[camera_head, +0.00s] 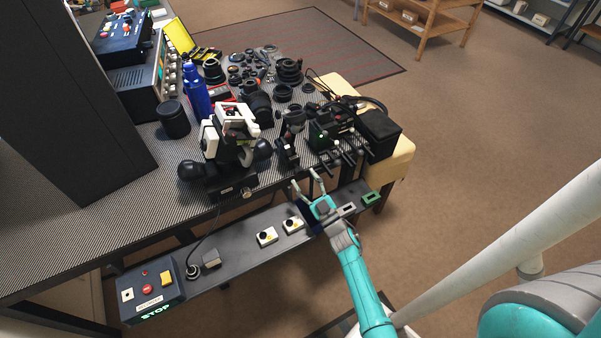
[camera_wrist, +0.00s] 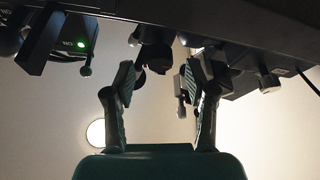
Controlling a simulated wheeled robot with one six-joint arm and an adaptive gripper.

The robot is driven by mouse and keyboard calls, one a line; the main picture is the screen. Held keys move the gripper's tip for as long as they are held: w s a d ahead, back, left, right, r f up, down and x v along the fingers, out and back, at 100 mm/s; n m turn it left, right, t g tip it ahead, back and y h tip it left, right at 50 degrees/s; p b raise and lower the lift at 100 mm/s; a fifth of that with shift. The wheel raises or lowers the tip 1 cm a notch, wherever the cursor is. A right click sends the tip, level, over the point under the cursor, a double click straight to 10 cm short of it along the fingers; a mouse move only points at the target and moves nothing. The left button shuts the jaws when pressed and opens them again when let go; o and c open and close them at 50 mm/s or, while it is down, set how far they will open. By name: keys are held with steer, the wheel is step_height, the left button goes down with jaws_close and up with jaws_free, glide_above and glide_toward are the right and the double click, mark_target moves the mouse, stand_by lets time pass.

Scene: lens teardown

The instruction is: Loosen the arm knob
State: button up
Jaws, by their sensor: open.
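My gripper (camera_head: 307,183) is open in front of the dark apparatus at the table's front edge, above the lower shelf. In the wrist view its two fingers (camera_wrist: 158,82) stand apart with nothing gripped. A dark rounded part (camera_wrist: 155,57) shows beyond and between the fingertips. A small knob on a stem (camera_wrist: 182,108) hangs close to the right finger. Several similar knobs show on the apparatus, and I cannot tell which is the arm knob. In the head view the apparatus (camera_head: 322,137) is a cluster of dark parts with short rods, too small to read clearly.
A white-and-black device (camera_head: 232,120) stands left of the apparatus. A black box (camera_head: 378,133) is at its right. Open floor lies to the right.

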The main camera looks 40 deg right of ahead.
steer(key=v, duration=0.8)
steer(key=shift+s, duration=0.3)
steer(key=shift+f, duration=0.1)
steer(key=s+a+r+m+g, duration=0.2)
steer(key=s+a+r+g, duration=0.15)
steer(key=s+a, duration=1.1)
steer(key=s+a+r+g+y, duration=0.2)
steer(key=s+a+r, duration=0.1)
steer(key=s+r, duration=0.3)
steer(key=s+a+r+g+y, duration=0.1)
steer(key=s+a+r, duration=0.3)
steer(key=s+r, duration=0.2)
steer(key=shift+s+a+r+n+g+y, duration=0.15)
steer(key=shift+s+r+n+g+y, duration=0.2)
steer(key=shift+s, duration=0.85)
